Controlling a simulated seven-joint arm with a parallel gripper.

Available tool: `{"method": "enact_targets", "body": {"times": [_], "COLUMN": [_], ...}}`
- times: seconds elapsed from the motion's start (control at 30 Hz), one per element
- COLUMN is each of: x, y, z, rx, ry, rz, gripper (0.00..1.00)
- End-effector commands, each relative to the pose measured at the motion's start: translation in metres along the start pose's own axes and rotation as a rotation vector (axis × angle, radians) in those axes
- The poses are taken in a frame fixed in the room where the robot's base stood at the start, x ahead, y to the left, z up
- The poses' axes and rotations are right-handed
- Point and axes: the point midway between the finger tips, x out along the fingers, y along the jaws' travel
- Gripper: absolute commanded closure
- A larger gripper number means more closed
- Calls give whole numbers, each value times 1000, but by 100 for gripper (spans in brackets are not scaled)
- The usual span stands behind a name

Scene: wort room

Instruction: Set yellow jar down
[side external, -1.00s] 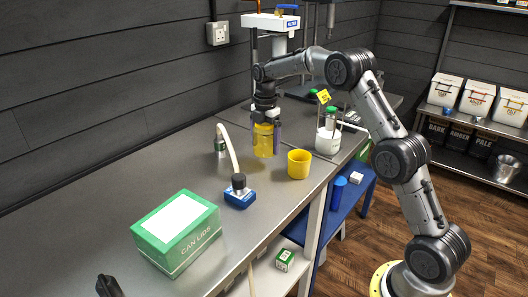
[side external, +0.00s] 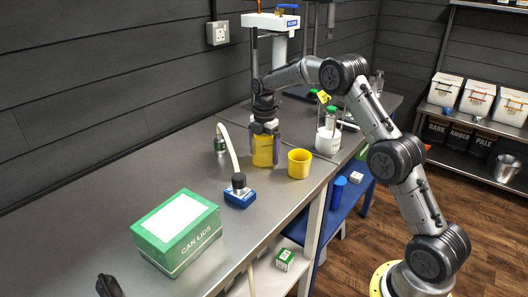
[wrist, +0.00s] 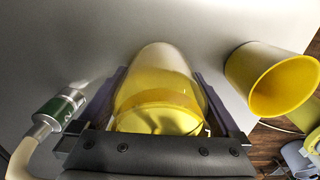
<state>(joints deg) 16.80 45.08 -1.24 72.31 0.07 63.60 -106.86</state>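The yellow jar (side external: 264,152) stands upright on the steel bench, left of the yellow cup. My gripper (side external: 265,139) is directly above it, pointing down, with its two purple fingers on either side of the jar's upper part. In the wrist view, the clear-walled jar with yellow inside (wrist: 158,95) lies between the fingers, and narrow gaps show beside it. The gripper looks open around the jar. The jar's lower body is clear of the fingers in the side view.
The yellow cup (side external: 299,164) stands close on the right. A green can-lids box (side external: 177,232) sits nearer the camera. A white container (side external: 328,140) stands behind the cup. The bench at left is clear.

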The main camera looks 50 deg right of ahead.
Motion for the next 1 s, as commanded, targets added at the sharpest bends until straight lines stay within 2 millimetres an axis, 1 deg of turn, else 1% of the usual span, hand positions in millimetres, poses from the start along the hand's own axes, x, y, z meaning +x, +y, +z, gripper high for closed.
{"method": "enact_targets", "body": {"times": [0.13,0.27,0.5,0.7,0.83,1.0], "x": [-4,-19,-68,-103,-117,-124], "y": [0,1,1,0,1,0], "z": [0,0,0,0,0,0], "rx": [0,0,0,0,0,0], "ry": [0,-1,-2,-1,-1,0], "rz": [1,3,6,3,2,1], "gripper": [0,0,0,0,0,0]}}
